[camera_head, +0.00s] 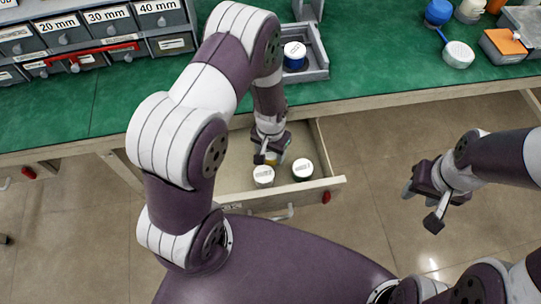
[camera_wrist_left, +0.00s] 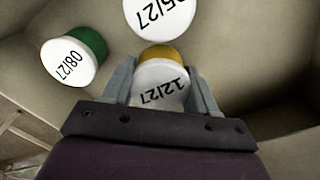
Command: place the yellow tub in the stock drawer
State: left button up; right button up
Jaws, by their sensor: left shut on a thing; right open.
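The yellow tub (camera_wrist_left: 158,56) with a white lid marked 12/27 sits between the two fingers of my left gripper (camera_wrist_left: 162,88), which is shut on it. In the head view my left gripper (camera_head: 270,156) reaches down into the open stock drawer (camera_head: 335,184), and only a sliver of the yellow tub shows beside it. The tub is inside the drawer's walls; I cannot tell whether it touches the floor. My right gripper (camera_head: 424,208) is open and empty, to the right of the drawer.
A white-lidded tub (camera_head: 263,176) and a green tub (camera_wrist_left: 88,45) stand in the drawer close to the yellow one. On the green bench (camera_head: 380,60) are a grey tray (camera_head: 316,70) holding a blue tub (camera_head: 294,62) and labelled small bins (camera_head: 75,32). The drawer's right side has free room.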

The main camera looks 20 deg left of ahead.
pick_arm(q)
notch_tip(320, 180, down, 2)
jog(key=shift+f, duration=0.1)
jog(key=shift+w+f, duration=0.1)
jog(key=shift+f, duration=0.05)
jog(key=shift+f, duration=0.1)
jog(key=o, duration=1.1)
